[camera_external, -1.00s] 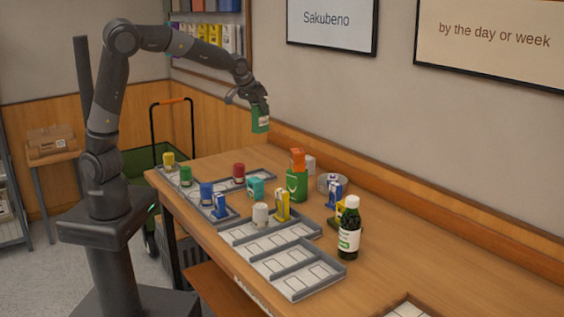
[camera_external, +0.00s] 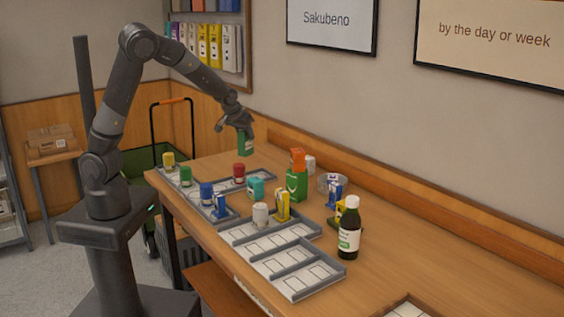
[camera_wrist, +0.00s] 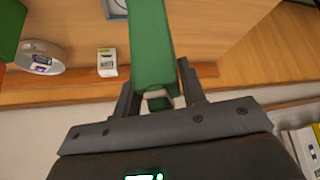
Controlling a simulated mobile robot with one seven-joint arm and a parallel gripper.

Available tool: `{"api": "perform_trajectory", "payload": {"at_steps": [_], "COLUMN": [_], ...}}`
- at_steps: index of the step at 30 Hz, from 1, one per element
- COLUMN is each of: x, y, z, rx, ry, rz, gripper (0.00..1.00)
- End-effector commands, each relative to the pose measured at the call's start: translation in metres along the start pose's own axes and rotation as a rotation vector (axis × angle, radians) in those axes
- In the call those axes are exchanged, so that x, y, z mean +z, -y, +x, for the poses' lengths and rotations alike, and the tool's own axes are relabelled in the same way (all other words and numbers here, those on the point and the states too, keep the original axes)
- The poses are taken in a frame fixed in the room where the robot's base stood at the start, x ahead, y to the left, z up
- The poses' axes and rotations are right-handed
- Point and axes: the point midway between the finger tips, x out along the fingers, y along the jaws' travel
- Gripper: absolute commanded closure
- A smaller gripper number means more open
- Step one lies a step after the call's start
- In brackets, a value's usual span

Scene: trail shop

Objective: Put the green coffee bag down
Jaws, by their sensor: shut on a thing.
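The green coffee bag (camera_external: 245,143) is held in my gripper (camera_external: 241,127) above the far left part of the wooden table. It hangs upright, with a gap that looks small between it and the tabletop. In the wrist view the green bag (camera_wrist: 150,48) sits between the two fingers of my gripper (camera_wrist: 160,98), which are shut on it. The bag's far end runs out of the top of that view.
Grey trays (camera_external: 292,282) with small coloured containers line the table's front. A green bag with an orange item (camera_external: 297,182), a metal bowl (camera_external: 323,180) and a dark bottle (camera_external: 349,230) stand further right. The back wall is close behind my gripper. Bare tabletop (camera_external: 215,160) shows nearby.

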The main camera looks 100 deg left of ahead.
Motion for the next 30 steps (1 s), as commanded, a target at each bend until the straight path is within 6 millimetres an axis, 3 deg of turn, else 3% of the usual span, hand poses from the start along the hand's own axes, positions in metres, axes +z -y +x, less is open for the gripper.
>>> {"api": "perform_trajectory", "payload": {"at_steps": [30], "x": [-0.028], "y": [0.074], "z": [0.095], "rx": [-0.003], "ry": [0.0], "rz": [-0.003], "gripper": [0.9]}}
